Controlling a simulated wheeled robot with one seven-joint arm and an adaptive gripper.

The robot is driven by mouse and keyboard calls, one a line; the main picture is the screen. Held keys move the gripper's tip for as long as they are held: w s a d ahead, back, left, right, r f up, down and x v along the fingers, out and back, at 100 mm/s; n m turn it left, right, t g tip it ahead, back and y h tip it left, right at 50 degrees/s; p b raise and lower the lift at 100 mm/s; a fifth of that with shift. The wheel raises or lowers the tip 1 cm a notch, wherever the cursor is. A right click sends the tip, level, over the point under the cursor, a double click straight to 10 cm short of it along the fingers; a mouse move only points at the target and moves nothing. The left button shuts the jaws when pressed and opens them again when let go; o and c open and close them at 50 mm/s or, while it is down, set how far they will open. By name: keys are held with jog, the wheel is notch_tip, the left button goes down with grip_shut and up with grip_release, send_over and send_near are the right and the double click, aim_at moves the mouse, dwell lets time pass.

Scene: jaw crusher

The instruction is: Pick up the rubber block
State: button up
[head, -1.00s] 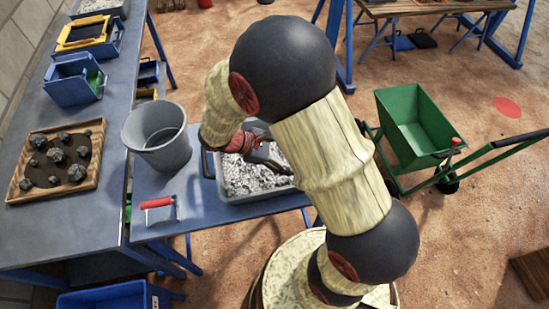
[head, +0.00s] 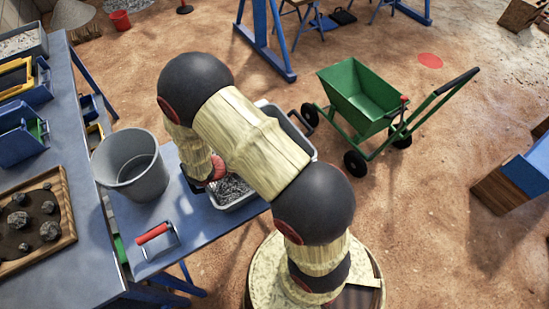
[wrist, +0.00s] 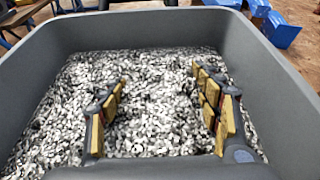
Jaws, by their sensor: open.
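My gripper (wrist: 160,115) is open in the wrist view, its yellow-padded fingers spread over grey and white chips (wrist: 150,75) in a grey tub (wrist: 30,80). Nothing is between the fingers but the chips behind them. I cannot make out a rubber block in any view; it may be covered by the chips or hidden by my arm. In the head view, my arm reaches over the grey tub (head: 303,138) on the blue bench, and hides most of it and the gripper's fingers.
A grey bucket (head: 130,170) and a red-handled tool (head: 155,238) are left of the tub. A wooden tray (head: 62,205) of dark rocks lies further left. A green cart (head: 360,90) stands on the sandy floor behind, right of the tub.

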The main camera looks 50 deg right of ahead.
jog(key=shift+s+d+f, duration=0.1)
jog(key=shift+d+f, duration=0.15)
jog(key=shift+d, duration=0.35)
jog(key=shift+c, duration=0.2)
jog(key=c, duration=1.1)
jog(key=shift+c, duration=0.9)
